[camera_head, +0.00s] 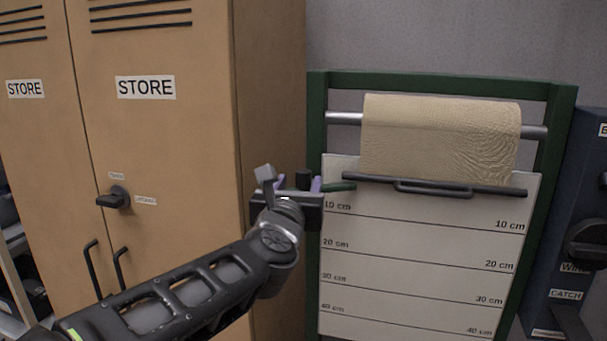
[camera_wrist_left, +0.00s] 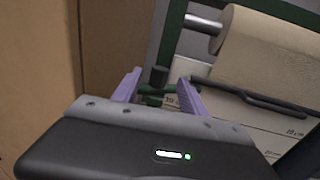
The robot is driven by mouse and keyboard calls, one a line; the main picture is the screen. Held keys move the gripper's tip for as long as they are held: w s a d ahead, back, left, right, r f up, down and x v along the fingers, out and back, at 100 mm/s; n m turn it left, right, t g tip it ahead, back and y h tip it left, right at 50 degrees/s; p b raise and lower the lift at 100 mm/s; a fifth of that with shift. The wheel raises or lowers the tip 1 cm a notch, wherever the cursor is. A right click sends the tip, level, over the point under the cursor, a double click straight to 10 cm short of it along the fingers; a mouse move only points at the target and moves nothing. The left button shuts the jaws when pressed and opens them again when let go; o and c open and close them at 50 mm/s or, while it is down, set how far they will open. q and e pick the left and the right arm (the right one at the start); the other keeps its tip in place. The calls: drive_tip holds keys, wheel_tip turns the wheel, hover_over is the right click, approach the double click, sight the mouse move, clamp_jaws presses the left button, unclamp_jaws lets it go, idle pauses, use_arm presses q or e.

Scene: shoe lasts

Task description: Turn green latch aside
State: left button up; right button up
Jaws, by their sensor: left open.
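The green latch (camera_head: 338,187) is a small dark green lever at the left edge of the white measuring board, below the roll's bar. In the wrist view the latch (camera_wrist_left: 152,97) shows between the purple fingers, with a dark round knob just above it. My left gripper (camera_head: 298,183) is open, its fingers pointing toward the latch and knob; it also shows in the wrist view (camera_wrist_left: 160,88). I cannot tell whether either finger touches the latch. The gripper body hides part of the latch's left side in the head view. My right gripper is not in view.
A tan roll (camera_head: 440,135) hangs on a metal bar in a green frame (camera_head: 560,150). A dark clamp bar with a handle (camera_head: 435,187) crosses the white board (camera_head: 420,265). Tan store cabinets (camera_head: 180,60) stand close on the left. A dark blue panel (camera_head: 580,220) is at right.

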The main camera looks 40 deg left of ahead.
sight(302, 177)
use_arm(q)
drive_tip(key=x, duration=0.6)
drive_tip(key=shift+w+p, duration=0.15)
drive_tip(key=shift+p, duration=0.2)
clamp_jaws()
idle(1.1)
